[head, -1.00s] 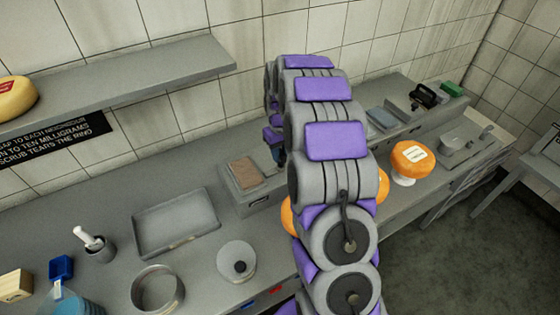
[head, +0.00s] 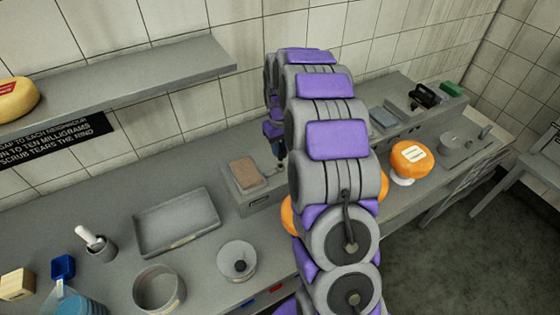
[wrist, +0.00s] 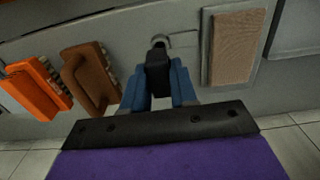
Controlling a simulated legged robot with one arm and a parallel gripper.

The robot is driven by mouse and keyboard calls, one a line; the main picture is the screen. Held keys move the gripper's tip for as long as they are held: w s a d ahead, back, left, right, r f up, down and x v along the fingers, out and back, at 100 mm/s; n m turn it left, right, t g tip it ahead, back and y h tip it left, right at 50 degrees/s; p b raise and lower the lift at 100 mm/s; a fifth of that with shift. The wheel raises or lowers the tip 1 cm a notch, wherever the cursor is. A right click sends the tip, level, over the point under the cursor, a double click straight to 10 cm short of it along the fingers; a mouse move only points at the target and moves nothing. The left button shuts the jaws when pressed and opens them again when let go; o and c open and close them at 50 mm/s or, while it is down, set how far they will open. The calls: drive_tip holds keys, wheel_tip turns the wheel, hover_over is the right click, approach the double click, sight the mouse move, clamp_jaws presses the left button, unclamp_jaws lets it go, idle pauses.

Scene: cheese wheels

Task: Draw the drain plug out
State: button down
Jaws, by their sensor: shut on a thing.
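My gripper (wrist: 158,82) is shut on a dark, blocky piece, seemingly the drain plug (wrist: 157,72), between its two blue fingers in the wrist view. In the head view my gripper (head: 279,150) is partly hidden behind my arm, just right of a grey block with a brown pad (head: 246,172). The plug cannot be made out there.
An orange brush-like piece (wrist: 38,88) and a brown one (wrist: 92,76) lie left of my gripper in the wrist view.

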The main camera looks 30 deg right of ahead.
drive_tip(key=shift+r, duration=0.1)
drive_tip(key=shift+r+p, duration=0.65)
drive_tip(key=shift+r, duration=0.75)
